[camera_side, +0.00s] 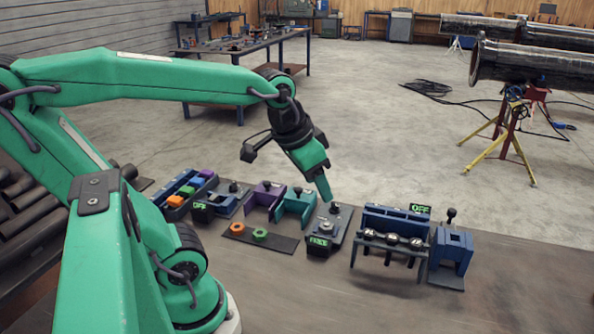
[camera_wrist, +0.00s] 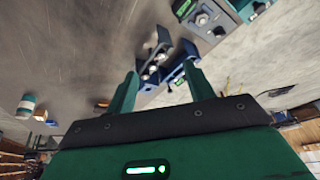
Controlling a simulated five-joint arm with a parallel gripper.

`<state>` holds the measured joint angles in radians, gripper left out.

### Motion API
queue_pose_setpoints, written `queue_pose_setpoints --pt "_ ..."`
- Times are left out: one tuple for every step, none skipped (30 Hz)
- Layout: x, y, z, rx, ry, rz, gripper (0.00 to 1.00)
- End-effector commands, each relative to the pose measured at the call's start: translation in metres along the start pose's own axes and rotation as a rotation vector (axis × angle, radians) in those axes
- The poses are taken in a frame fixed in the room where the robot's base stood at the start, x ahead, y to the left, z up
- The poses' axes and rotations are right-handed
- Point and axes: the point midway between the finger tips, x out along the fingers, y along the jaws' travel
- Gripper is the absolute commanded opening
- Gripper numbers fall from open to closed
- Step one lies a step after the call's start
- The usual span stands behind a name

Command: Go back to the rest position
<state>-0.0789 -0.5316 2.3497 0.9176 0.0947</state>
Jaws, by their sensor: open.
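My gripper (camera_side: 324,186) hangs at the end of my green arm in the side view, pointing down above a small grey box with a knob and a green-lit display (camera_side: 319,242). Whether the fingertips touch the box cannot be told. In the wrist view its two green fingers (camera_wrist: 160,86) stand apart with nothing held between them. Beyond them a dark blue fixture with round silver parts (camera_wrist: 152,68) shows. It is the fixture at the right of the row in the side view (camera_side: 392,240), as far as I can tell.
Left of the gripper are a purple bracket (camera_side: 263,197), a teal bracket (camera_side: 296,205), a dark plate with orange and green rings (camera_side: 286,243), and a tray of coloured blocks (camera_side: 180,196). A blue stand (camera_side: 451,254) is at right. A flanged pipe (camera_side: 530,65) rests on yellow-legged supports behind.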

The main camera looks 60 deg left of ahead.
Motion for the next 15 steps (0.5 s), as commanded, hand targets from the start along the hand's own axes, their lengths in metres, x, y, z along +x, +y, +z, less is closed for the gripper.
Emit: queue_pose_setpoints --pt "-0.004 0.005 0.008 -0.002 0.019 0.005 0.53" --pt "-0.005 0.007 0.012 -0.003 0.027 0.007 0.53" --pt "-0.006 0.010 0.017 -0.006 0.038 0.011 0.53" --pt "-0.007 0.012 0.021 -0.009 0.046 0.013 0.53" --pt "-0.008 0.013 0.025 -0.011 0.053 0.016 0.53" --pt "-0.009 0.016 0.029 -0.012 0.061 0.019 0.53" --pt "-0.009 0.017 0.032 -0.014 0.067 0.021 0.53" --pt "-0.009 0.018 0.034 -0.017 0.071 0.023 0.53" --pt "-0.010 0.019 0.037 -0.019 0.077 0.025 0.53" --pt "-0.010 0.020 0.039 -0.020 0.080 0.027 0.53" --pt "-0.010 0.021 0.040 -0.021 0.083 0.028 0.53" --pt "-0.010 0.021 0.042 -0.022 0.086 0.029 0.53" --pt "-0.010 0.022 0.043 -0.022 0.087 0.030 0.53" --pt "-0.010 0.022 0.043 -0.023 0.087 0.030 0.53" --pt "-0.010 0.022 0.044 -0.023 0.087 0.031 0.53"
